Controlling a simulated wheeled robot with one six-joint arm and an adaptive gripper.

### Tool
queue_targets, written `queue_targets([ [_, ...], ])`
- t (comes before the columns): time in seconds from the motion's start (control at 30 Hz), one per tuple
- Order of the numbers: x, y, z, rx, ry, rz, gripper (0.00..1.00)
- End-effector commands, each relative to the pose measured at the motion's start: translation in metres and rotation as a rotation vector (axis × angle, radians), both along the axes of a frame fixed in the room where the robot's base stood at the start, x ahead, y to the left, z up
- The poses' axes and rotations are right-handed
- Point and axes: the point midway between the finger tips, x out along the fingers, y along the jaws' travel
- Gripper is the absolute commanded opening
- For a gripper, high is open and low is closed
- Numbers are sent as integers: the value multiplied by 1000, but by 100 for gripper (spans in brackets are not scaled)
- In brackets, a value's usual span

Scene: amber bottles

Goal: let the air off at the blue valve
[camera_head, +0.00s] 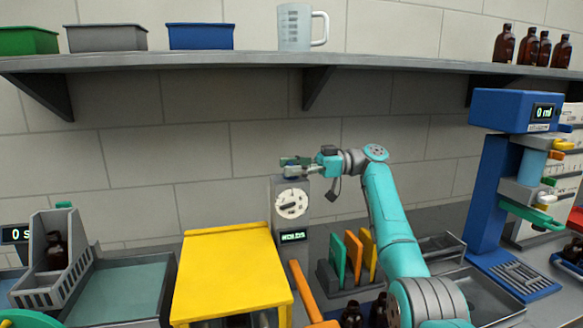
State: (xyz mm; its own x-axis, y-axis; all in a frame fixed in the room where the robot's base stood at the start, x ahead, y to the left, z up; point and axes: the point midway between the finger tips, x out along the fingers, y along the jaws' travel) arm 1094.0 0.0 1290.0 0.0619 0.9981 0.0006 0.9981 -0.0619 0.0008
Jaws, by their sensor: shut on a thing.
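My gripper (305,165) is at the middle of the view, just above a grey box with a round white dial (292,204). It is shut on a small green and grey part (290,162), too small here to name. Whether that part belongs to the box I cannot tell. A lit display (292,236) on the box seems to read "HOLDS". I cannot make out a clear blue valve.
A yellow table (232,270) stands front left of the box. Green, orange and yellow plates (353,250) stand in a rack beside my arm. A grey chute (55,275) holds a brown bottle. A shelf (240,62) runs above with bins, a jug (296,28) and several amber bottles.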

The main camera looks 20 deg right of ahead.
Motion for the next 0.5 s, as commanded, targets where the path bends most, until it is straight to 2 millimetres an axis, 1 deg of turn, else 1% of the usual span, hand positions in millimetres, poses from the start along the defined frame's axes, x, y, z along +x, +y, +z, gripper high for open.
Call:
queue_targets([
  [0.33,0,1,-2,-2,3,3,23],
  [0.37,0,1,-2,-2,3,3,62],
  [0.4,0,1,-2,-2,3,3,72],
  [0.43,0,1,-2,-2,3,3,80],
  [0.47,0,1,-2,-2,3,3,83],
  [0.5,0,1,-2,-1,3,3,83],
])
